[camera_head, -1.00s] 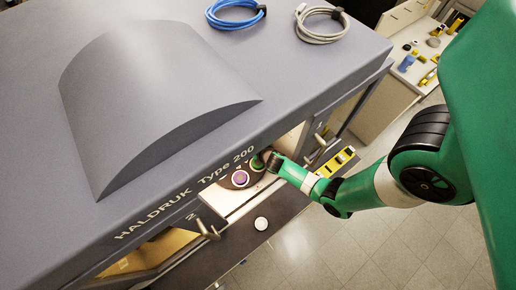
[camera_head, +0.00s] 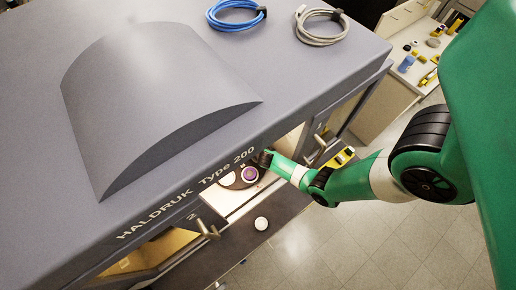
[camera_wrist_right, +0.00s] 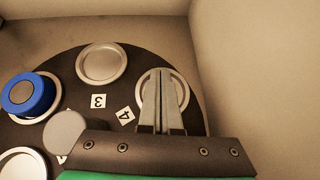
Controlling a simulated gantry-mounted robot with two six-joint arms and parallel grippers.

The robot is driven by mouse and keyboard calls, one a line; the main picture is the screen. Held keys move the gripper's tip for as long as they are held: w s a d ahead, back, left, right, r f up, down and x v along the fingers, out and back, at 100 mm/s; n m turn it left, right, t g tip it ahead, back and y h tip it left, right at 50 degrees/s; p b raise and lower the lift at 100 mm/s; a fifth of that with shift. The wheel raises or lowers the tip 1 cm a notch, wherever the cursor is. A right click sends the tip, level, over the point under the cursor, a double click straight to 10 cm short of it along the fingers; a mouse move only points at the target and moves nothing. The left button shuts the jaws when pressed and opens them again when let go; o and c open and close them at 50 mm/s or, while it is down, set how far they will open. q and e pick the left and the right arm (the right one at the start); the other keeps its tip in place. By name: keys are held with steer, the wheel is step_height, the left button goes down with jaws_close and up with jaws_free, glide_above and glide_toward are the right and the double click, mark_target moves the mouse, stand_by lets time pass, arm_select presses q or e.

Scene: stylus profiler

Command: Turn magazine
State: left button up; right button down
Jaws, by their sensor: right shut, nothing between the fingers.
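The magazine (camera_wrist_right: 135,70) is a dark round disc with silver round seats and number labels; 3 and 4 are readable. A seat beside the 3 (camera_wrist_right: 102,63) is bare. A blue ringed puck (camera_wrist_right: 28,95) sits at the left. My right gripper (camera_wrist_right: 160,72) is shut and empty, its fingertips over a silver seat near the 4. Contact cannot be told. A grey round knob (camera_wrist_right: 65,132) is partly hidden by the gripper body. In the head view the magazine shows inside the front opening with a purple-topped puck (camera_head: 250,174), beside my right gripper (camera_head: 264,158). My left gripper is out of view.
The grey HALDRUK machine housing (camera_head: 300,90) overhangs the opening. A pale chamber wall (camera_wrist_right: 255,75) stands close right of the magazine. An open door with a handle (camera_head: 208,229) is left of the opening. Blue (camera_head: 237,22) and grey cables lie on top.

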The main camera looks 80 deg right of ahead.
stand_by(0.6)
steer(key=shift+a+r, duration=0.1)
steer(key=shift+r, duration=0.1)
steer(key=p+v, duration=0.5)
steer(key=v, duration=0.6)
steer(key=shift+s, duration=0.15)
